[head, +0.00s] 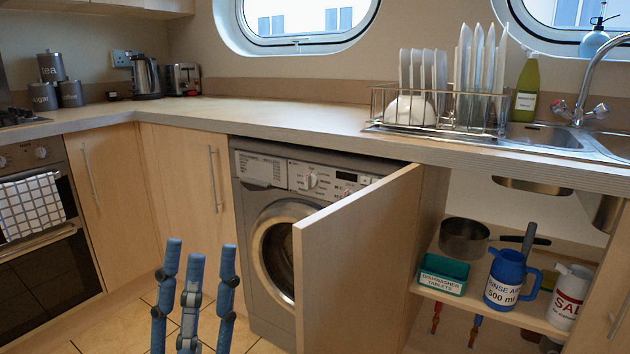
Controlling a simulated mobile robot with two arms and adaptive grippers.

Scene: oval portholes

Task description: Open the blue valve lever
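My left gripper (198,255) rises from the bottom edge, left of centre in the head view. Its blue fingers point up, spread apart, with nothing between them. It is in front of the washing machine, well left of the open sink cupboard. Below the cupboard shelf hang two small valve-like parts: a red one (436,318) and another with red and some blue (476,328). They are small and partly hidden by the shelf, so I cannot clearly make out a blue valve lever or its position. My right gripper is not in view.
The cupboard door (357,265) stands open towards me, between my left gripper and the cupboard inside. The shelf (480,303) holds a green tablet box (443,274), a blue jug (506,278), a white salt container (570,297) and a pan (464,238). Tiled floor is clear at lower left.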

